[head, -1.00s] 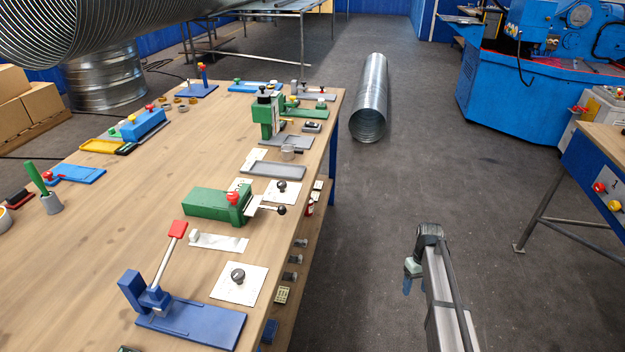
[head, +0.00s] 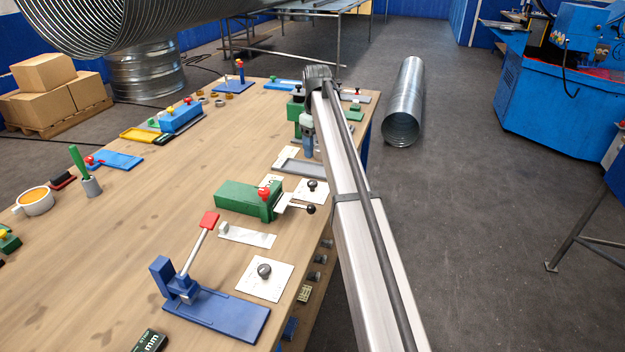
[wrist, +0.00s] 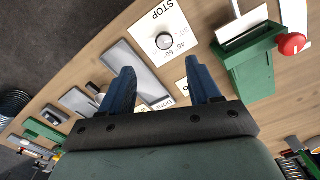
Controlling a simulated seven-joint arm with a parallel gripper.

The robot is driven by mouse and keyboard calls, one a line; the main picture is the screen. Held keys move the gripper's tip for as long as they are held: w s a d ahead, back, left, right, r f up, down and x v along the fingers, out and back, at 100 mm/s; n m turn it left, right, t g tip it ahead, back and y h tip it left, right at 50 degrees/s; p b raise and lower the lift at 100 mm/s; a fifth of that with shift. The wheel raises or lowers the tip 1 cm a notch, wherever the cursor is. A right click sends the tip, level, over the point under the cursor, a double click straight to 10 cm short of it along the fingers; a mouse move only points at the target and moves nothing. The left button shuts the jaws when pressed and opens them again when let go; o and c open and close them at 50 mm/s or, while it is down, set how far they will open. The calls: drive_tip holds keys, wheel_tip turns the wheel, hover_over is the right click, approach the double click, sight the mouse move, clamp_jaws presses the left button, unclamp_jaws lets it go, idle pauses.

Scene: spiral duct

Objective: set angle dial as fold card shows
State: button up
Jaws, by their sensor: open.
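The angle dial is a white plate with a dark round knob (wrist: 164,41), marked "STOP", 45° and 60° in the wrist view. In the head view the dial (head: 311,188) lies beside the green bender (head: 247,199). I cannot tell where the knob points. A white card (wrist: 181,92) lies near the bender, partly behind a finger; it may be the fold card, and its text is unreadable. My gripper (wrist: 162,82) is open and empty, its blue fingers pointing down over the bench short of the dial. In the head view my gripper (head: 307,142) hangs beyond the dial.
The bender's plate and black-knobbed lever (head: 310,209) stick out beside the dial. A second knob plate (head: 264,271) and a blue lever tool (head: 215,315) are nearer.

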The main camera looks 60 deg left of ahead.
sight(312, 182)
drive_tip(key=f, duration=0.8)
drive_tip(key=s+f, duration=0.1)
drive_tip(key=f, duration=0.3)
drive_tip(key=shift+a+f, duration=0.3)
drive_tip(key=shift+f, duration=0.05)
drive_tip(key=c, duration=1)
